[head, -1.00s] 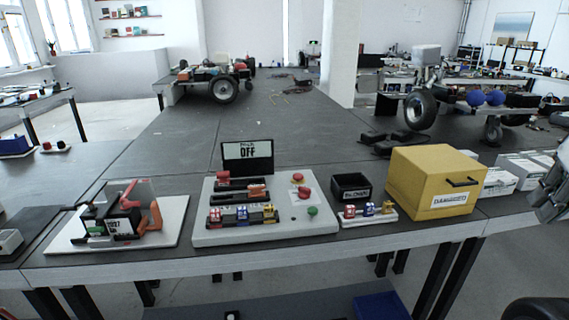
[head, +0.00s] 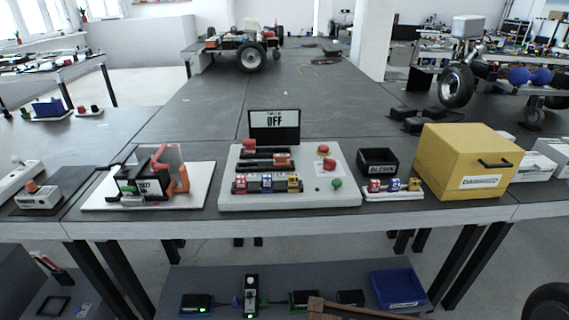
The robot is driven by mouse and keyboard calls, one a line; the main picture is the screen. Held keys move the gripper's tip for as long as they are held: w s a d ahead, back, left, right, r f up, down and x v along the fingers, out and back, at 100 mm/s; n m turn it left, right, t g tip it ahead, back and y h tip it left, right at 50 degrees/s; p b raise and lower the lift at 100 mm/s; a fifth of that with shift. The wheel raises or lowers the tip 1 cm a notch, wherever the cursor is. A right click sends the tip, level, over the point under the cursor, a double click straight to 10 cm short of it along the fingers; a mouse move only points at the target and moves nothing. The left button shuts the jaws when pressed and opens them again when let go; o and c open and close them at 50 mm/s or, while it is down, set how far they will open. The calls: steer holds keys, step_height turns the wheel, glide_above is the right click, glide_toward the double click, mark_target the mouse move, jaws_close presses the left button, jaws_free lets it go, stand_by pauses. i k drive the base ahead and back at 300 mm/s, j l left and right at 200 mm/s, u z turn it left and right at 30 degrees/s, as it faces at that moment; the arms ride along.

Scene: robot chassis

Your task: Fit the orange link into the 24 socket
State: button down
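A small white tray (head: 393,196) to the right holds red, blue and yellow pieces. My gripper is out of view.
A white board with an orange-and-black clamp device (head: 180,181) lies left of the panel. A black bin (head: 378,162) and a yellow box (head: 465,160) stand right. Below, a shelf holds a blue bin (head: 398,289) and several devices.

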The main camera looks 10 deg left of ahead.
mark_target(275, 130)
steer(key=i+j+u, duration=0.25)
steer(key=i+j, duration=0.15)
steer(key=i+j+u, duration=0.3)
steer(key=i+j, duration=0.15)
steer(key=j, duration=0.1)
